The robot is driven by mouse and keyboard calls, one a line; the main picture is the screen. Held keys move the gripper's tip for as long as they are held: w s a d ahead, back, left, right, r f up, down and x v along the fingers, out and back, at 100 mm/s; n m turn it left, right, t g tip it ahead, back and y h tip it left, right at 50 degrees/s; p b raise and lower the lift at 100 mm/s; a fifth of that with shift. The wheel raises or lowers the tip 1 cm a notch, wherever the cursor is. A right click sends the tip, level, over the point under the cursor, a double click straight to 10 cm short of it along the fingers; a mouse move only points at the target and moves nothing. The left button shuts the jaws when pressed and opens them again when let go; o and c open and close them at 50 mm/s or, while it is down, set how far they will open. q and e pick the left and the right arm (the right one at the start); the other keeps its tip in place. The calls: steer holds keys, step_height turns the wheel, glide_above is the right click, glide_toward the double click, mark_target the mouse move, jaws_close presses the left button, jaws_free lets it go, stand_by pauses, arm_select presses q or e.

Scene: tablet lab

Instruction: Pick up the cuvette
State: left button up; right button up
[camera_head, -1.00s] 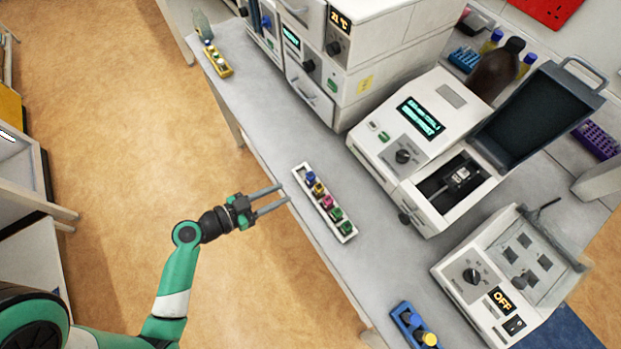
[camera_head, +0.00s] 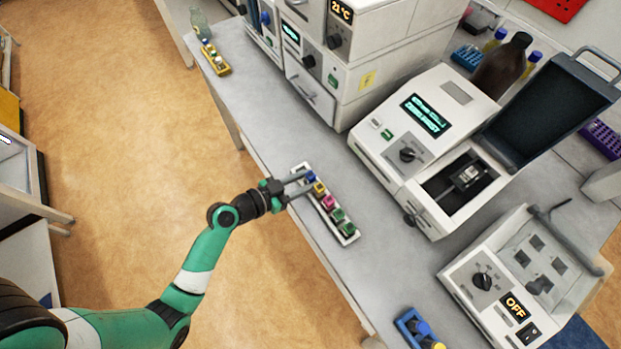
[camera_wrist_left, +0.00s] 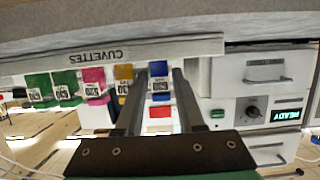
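A white cuvette rack (camera_head: 347,237) lies along the bench's front edge, holding a row of colour-capped cuvettes. The blue cuvette (camera_head: 311,176) is at its far end, beside a yellow one (camera_head: 319,189), with a pink and green ones beyond. My left gripper (camera_head: 306,181) reaches over the bench edge to the blue cuvette. In the left wrist view, the blue cuvette (camera_wrist_left: 158,84) with a white label shows between the two open fingers (camera_wrist_left: 159,76), with a gap on each side. The rack's label strip (camera_wrist_left: 110,55) reads upside down there. My right gripper is not in view.
An instrument with a raised dark lid (camera_head: 425,135) stands right of the rack. A second one reading OFF (camera_head: 490,290) is at lower right. A blue rack (camera_head: 412,325) lies near the front edge. Bench around the cuvette rack is clear.

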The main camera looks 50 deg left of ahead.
arm_select(q)
jaws_close()
steer(key=shift+r+p, duration=0.3)
steer(key=shift+r, duration=0.35)
step_height(320, 180, up, 3)
steer(key=shift+s+f+p, duration=0.15)
steer(key=shift+p, duration=0.5)
steer(key=s+d+r+p, duration=0.3)
steer(key=s+d+r, duration=0.3)
steer(key=s+r, duration=0.3)
steer(key=s, duration=0.3)
steer(key=shift+s, duration=0.2)
